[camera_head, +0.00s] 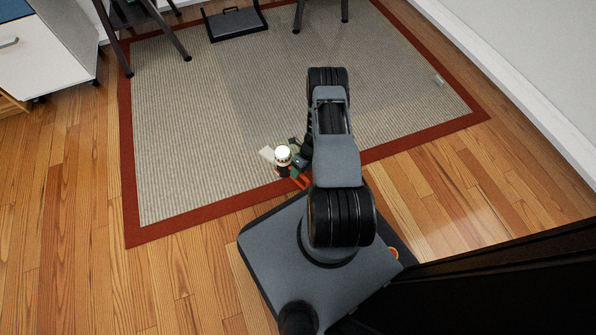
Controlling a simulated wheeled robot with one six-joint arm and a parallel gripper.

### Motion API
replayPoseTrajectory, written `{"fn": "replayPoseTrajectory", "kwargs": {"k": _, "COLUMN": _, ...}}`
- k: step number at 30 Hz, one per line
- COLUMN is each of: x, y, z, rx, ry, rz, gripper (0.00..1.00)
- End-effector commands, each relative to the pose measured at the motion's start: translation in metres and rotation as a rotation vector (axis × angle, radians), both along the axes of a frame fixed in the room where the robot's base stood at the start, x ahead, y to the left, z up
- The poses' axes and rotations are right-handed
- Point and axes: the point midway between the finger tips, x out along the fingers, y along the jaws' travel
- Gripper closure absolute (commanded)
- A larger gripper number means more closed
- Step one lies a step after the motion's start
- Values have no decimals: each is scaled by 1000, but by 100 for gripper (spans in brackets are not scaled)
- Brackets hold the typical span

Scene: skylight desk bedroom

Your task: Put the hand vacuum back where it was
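My arm reaches forward over the rug and bends down. My gripper (294,168) is low at the left side of the arm, over the rug's near edge, partly hidden by my arm links. At the gripper is a small item with a round white top and a dark green body (283,157), with a pale flat piece beside it. I cannot tell whether this is the hand vacuum or whether the fingers are closed on it. No other hand vacuum can be made out.
A beige rug (185,130) with a red border covers the wood floor (70,200). A white drawer cabinet (45,55) stands at left. A black footrest (235,23) and dark furniture legs are at the back. A small grey object (438,80) lies near the right wall.

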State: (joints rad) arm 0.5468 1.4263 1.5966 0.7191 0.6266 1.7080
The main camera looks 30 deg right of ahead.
Motion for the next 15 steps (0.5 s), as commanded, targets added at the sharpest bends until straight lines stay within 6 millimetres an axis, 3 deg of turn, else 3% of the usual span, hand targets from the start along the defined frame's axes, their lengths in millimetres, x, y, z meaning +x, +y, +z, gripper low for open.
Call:
{"fn": "replayPoseTrajectory", "kwargs": {"k": 3, "x": 0, "y": 0, "z": 0, "rx": 0, "ry": 0, "rz": 0, "gripper": 57}}
{"fn": "replayPoseTrajectory", "kwargs": {"k": 10, "x": 0, "y": 0, "z": 1, "rx": 0, "ry": 0, "rz": 0, "gripper": 57}}
{"fn": "replayPoseTrajectory", "kwargs": {"k": 15, "x": 2, "y": -7, "z": 16, "rx": 0, "ry": -2, "rz": -1, "gripper": 57}}
